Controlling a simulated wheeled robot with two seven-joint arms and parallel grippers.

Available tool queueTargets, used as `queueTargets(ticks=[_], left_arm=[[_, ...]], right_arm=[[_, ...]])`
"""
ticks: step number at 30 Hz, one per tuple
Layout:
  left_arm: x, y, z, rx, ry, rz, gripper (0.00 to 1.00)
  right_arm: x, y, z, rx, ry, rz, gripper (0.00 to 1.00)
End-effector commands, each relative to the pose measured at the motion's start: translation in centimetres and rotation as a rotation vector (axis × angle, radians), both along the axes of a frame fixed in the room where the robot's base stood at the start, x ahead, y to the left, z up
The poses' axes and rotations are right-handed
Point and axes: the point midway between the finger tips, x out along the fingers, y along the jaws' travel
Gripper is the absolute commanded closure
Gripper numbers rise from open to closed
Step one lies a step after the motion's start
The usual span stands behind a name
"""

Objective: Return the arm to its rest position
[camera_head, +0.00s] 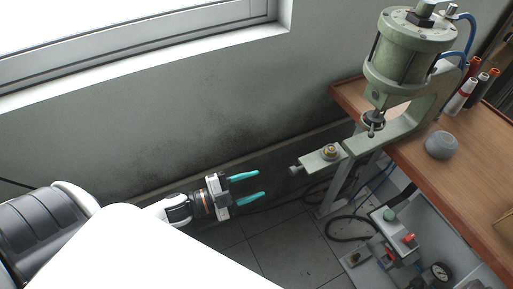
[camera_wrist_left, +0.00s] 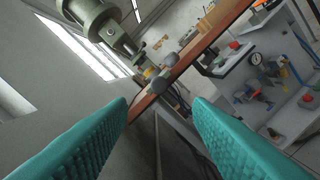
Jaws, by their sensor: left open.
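My left gripper (camera_head: 256,185) has two teal fingers spread apart with nothing between them. It hangs in free air left of the wooden table, short of the green pneumatic press (camera_head: 411,60). In the left wrist view the two textured fingers (camera_wrist_left: 163,130) stand wide apart, and the press (camera_wrist_left: 100,20) shows tilted beyond them at the upper left. My left arm (camera_head: 60,230) reaches in from the lower left. My right gripper is not in view.
The press's lower arm (camera_head: 322,158) juts past the table's left edge. Below are a shelf with valves and a gauge (camera_head: 440,272). A wall and window (camera_head: 130,45) stand behind.

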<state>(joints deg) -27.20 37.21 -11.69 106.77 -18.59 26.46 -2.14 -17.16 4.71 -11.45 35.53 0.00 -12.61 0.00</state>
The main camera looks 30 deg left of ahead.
Motion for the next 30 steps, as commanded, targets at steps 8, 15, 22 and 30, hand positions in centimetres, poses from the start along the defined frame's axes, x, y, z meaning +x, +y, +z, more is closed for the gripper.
queueTargets(ticks=[8,15,22,30], left_arm=[[0.2,0.3,-0.7,0.000,0.016,0.017,0.54],[0.6,5.2,-12.1,0.002,0.289,0.274,0.54],[-5.6,9.1,-28.1,-0.004,0.724,0.596,0.54],[-19.8,6.6,-41.6,0.011,1.250,0.856,0.54]], right_arm=[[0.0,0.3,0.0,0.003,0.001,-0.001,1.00],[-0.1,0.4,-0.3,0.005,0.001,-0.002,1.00],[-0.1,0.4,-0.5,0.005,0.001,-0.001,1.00],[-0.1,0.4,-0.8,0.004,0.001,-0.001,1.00]])
